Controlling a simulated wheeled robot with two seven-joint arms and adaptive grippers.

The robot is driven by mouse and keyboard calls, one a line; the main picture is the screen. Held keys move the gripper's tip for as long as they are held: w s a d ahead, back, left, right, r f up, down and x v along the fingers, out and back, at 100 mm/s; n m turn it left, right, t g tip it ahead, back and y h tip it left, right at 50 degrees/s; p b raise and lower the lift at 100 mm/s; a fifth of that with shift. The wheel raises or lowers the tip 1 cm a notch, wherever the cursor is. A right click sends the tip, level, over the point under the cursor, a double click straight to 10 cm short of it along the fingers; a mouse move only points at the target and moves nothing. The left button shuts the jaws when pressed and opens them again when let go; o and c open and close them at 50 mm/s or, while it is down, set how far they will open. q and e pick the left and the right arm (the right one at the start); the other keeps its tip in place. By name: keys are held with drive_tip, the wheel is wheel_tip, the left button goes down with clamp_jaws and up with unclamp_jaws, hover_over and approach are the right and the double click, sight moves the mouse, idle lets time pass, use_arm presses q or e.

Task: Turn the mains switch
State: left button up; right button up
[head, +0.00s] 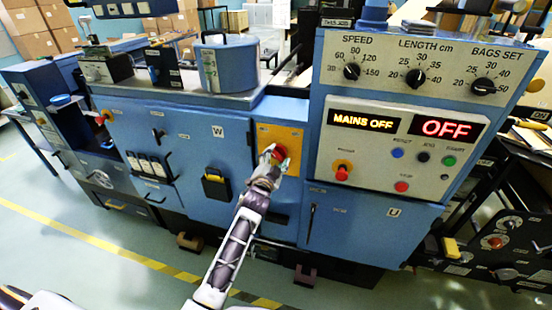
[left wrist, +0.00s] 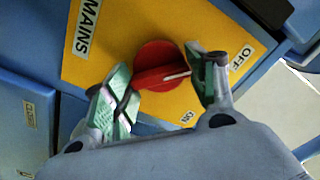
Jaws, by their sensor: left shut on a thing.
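The mains switch is a red round knob (left wrist: 160,66) on a yellow plate (left wrist: 112,45) labelled MAINS, with OFF and ON labels. In the left wrist view its white pointer line aims toward the right, nearer the OFF label. In the head view the knob (head: 279,152) sits on the yellow plate (head: 291,137) on the blue machine front. My left gripper (left wrist: 165,85) has a green-padded finger on either side of the knob and is shut on it. It also shows in the head view (head: 273,158), in front of the knob. My right gripper is not in view.
The control panel (head: 375,180) right of the switch has displays reading MAINS OFF (head: 363,121) and OFF (head: 447,127). A black-yellow handle (head: 214,178) is left of the switch.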

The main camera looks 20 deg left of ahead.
use_arm(q)
drive_tip(key=shift+f, duration=0.15)
drive_tip(key=o, duration=1)
drive_tip(key=shift+s, duration=0.15)
drive_tip(key=shift+s, duration=5.85)
